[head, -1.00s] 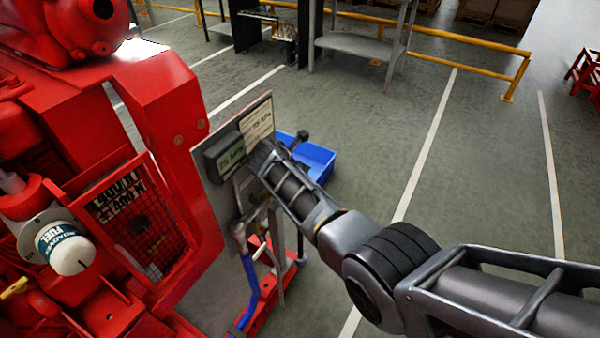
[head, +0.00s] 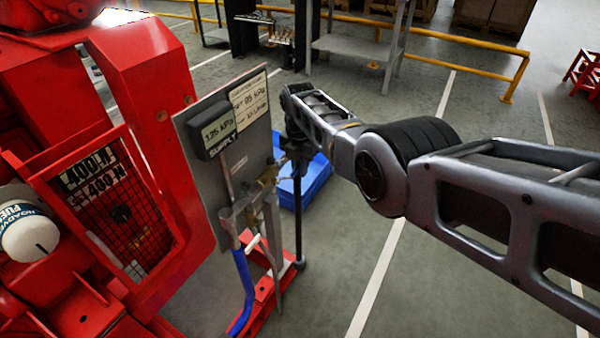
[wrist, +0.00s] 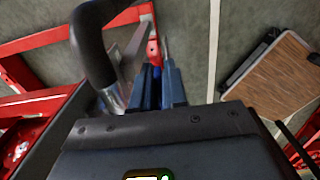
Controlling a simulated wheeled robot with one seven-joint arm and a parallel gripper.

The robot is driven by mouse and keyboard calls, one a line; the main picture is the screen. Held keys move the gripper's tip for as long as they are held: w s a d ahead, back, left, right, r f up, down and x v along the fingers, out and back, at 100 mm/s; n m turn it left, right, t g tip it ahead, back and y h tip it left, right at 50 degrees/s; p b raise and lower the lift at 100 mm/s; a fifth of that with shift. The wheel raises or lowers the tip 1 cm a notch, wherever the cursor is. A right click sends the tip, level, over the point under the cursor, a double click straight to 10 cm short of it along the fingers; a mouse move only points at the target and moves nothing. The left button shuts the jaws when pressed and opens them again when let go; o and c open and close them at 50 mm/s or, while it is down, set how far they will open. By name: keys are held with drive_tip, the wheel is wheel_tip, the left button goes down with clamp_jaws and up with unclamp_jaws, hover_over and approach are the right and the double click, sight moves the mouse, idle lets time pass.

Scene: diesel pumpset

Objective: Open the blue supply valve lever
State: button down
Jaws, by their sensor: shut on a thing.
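The supply panel (head: 185,150) is a grey upright plate with a gauge display reading 125 kPa (head: 218,128), labelled SUPPLY. Brass valve fittings (head: 266,176) sit at its right side, with a blue hose (head: 243,285) below. My gripper (head: 292,160) is just right of the fittings in the head view, its fingertips hard to make out. In the wrist view my gripper (wrist: 162,85) has its fingers close together around a narrow blue piece, the blue supply valve lever (wrist: 156,88). Most of the lever is hidden by the fingers, and the head view does not show it clearly.
The red pumpset frame (head: 150,90) with a mesh guard fills the left. A blue bin (head: 315,180) stands on the floor behind my gripper. A dark curved pipe (wrist: 92,45) passes close to my gripper in the wrist view. Open floor lies to the right.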

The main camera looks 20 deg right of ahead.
drive_tip(key=shift+f+b, duration=0.3)
drive_tip(key=c, duration=1.2)
unclamp_jaws()
drive_tip(key=shift+c, duration=0.2)
drive_tip(key=shift+r+p, duration=1.45)
drive_tip(key=shift+r, duration=2.45)
